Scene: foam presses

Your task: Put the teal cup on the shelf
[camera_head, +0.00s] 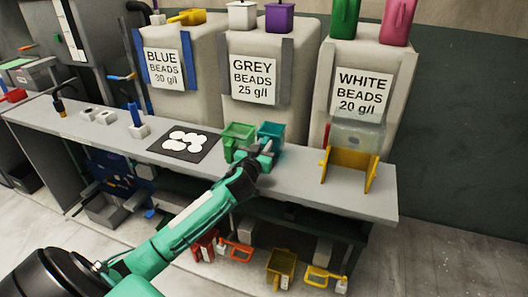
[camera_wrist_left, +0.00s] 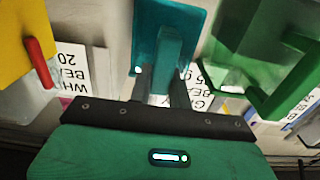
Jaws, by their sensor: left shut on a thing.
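The teal cup (camera_head: 271,132) is at the grey counter (camera_head: 300,184), in front of the grey beads bin. It also shows in the left wrist view (camera_wrist_left: 150,30), with its handle toward me between the fingers. My left gripper (camera_head: 259,152) is shut on that handle. I cannot tell whether the cup rests on the counter or is slightly above it. Below the counter is a lower level where several red, orange and yellow scoops (camera_head: 281,268) show. My right gripper is not in view.
A green cup (camera_head: 236,134) stands close to the left of the teal one. A yellow holder (camera_head: 351,165) stands to the right. A black mat with white discs (camera_head: 184,146) lies to the left. Purple (camera_head: 279,18), white, green and pink containers stand on the bins.

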